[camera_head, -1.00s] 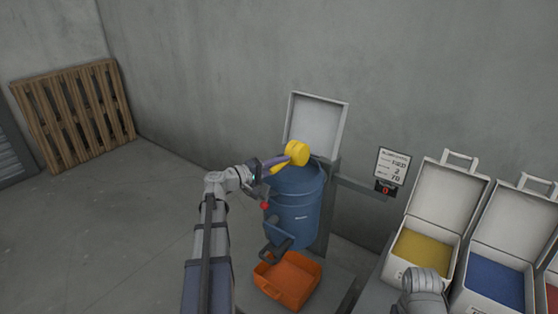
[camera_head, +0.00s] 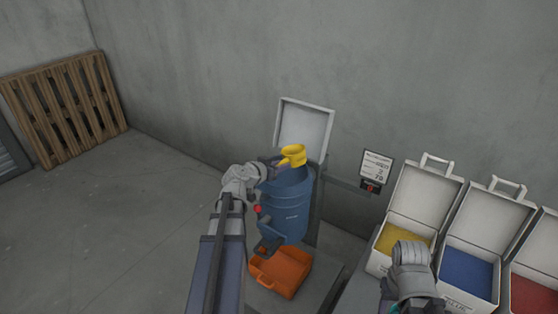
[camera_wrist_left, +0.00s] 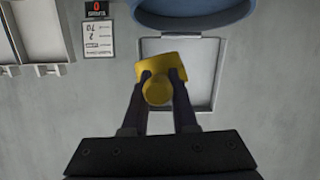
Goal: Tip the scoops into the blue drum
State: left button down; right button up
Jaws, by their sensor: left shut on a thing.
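My left gripper (camera_head: 276,164) is shut on a yellow scoop (camera_head: 293,154) by its handle. The scoop is over the open top of the blue drum (camera_head: 286,212), near the raised white lid (camera_head: 304,129). In the left wrist view the scoop (camera_wrist_left: 180,68) sits between both fingers (camera_wrist_left: 158,78), with the drum's rim (camera_wrist_left: 195,22) at the top edge. The scoop's inside and any contents cannot be made out. My right gripper (camera_head: 405,256) is at the bin of yellow material (camera_head: 397,242); its fingers are hidden.
An orange tray (camera_head: 281,272) sits below the drum's front. Open white bins with blue (camera_head: 467,268) and red (camera_head: 534,299) material stand at right. A sign with a small display (camera_head: 376,168) stands beside the drum. A wooden pallet (camera_head: 62,108) leans on the wall.

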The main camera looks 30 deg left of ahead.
pick_arm(q)
jog(key=shift+f+m+y+b, duration=0.7)
jog(key=shift+f+m, duration=0.25)
jog(key=shift+m, duration=0.25)
notch_tip(320, 180, up, 2)
jog(key=shift+a+r+p, duration=0.1)
jog(key=shift+p, duration=1)
jog(key=shift+r+p, duration=1.5)
pick_arm(e)
jog(key=shift+r, duration=1.6)
pick_arm(q)
jog(key=shift+f, duration=0.1)
